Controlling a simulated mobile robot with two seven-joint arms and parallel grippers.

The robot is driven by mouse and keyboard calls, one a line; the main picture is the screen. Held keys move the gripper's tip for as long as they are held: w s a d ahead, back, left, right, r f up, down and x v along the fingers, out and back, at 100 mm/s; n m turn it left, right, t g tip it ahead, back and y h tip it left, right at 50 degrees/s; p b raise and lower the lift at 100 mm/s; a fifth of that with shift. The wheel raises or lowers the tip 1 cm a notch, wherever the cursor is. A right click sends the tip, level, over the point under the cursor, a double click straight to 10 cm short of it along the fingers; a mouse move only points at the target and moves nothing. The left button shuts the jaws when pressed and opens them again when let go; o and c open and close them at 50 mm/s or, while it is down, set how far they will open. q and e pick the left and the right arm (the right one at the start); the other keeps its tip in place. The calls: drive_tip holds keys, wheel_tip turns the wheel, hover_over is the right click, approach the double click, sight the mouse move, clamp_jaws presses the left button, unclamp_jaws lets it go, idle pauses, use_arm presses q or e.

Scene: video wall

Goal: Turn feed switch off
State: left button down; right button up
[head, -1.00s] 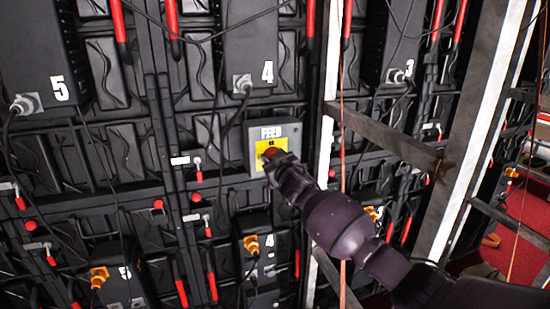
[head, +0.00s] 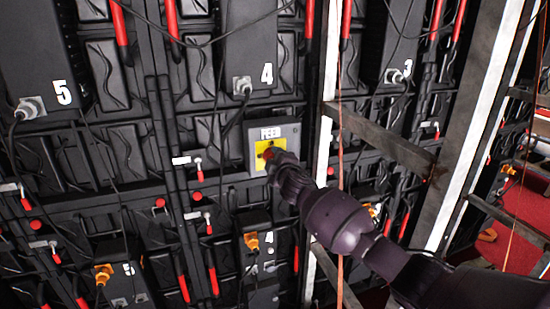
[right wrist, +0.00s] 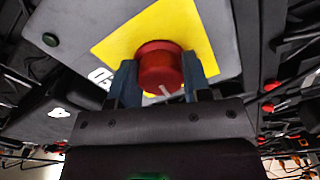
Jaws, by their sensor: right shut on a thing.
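The feed switch box (head: 288,134) is a grey plate with a yellow panel (head: 259,161) and the label FEED at its top. It is fixed to the back of the video wall in the middle of the head view. Its red knob (right wrist: 161,66) stands out from the yellow panel, with a pale line on its face. My right gripper (right wrist: 164,82) is shut on the knob, one finger on each side of it. In the head view the right gripper (head: 274,160) hides most of the knob. My left gripper is not in view.
A metal frame with an upright post (head: 326,90) and a crossbar (head: 385,142) stands to the right, close to my right arm. Black units numbered 5 (head: 40,60), 4 (head: 245,50) and 3 (head: 400,45) hang above. Loose cables hang across the wall.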

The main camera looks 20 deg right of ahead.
drive_tip(key=shift+n, duration=0.6)
drive_tip(key=o, duration=0.9)
drive_tip(key=shift+s, duration=0.1)
drive_tip(key=shift+s+d, duration=0.2)
drive_tip(key=shift+s, duration=5.15)
